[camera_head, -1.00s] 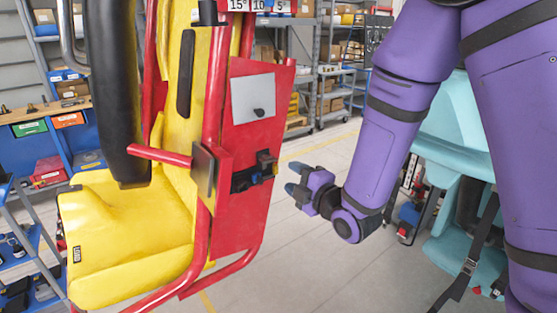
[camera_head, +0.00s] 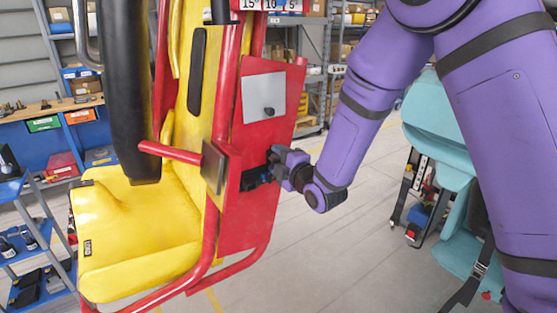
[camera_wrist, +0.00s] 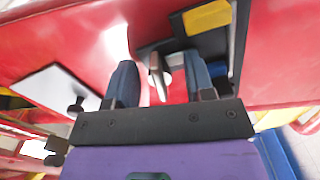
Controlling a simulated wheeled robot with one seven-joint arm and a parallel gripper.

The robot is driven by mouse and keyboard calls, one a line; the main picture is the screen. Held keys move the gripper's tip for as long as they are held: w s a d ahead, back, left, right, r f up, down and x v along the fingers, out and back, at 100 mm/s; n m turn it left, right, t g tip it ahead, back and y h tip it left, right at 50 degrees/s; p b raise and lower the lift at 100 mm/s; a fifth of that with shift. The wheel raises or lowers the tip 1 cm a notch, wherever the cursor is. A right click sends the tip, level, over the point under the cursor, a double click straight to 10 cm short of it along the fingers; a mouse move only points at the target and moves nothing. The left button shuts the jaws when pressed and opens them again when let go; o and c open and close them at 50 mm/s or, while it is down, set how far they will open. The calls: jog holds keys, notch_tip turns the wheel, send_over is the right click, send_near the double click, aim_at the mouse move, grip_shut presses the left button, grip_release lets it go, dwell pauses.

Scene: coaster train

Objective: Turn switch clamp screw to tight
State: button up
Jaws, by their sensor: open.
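The black switch assembly (camera_head: 256,178) is mounted on the red side panel (camera_head: 262,215) of the yellow seat. In the wrist view it shows as a dark plate (camera_wrist: 215,45) with a yellow block (camera_wrist: 207,17) on it. A small grey, tab-like part (camera_wrist: 157,72), seemingly the clamp screw, stands out beside that plate. My gripper (camera_head: 276,165) is at the switch. In the wrist view my gripper (camera_wrist: 160,70) is open, with one finger on either side of the grey part and visible gaps. Whether the fingertips touch the panel is unclear.
A grey plate with a dark knob (camera_head: 264,98) is on the panel above the switch; it also shows at left in the wrist view (camera_wrist: 55,95). A red bar (camera_head: 170,153) juts from the seat. A teal seat (camera_head: 445,130) stands at right. The floor between is clear.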

grip_shut()
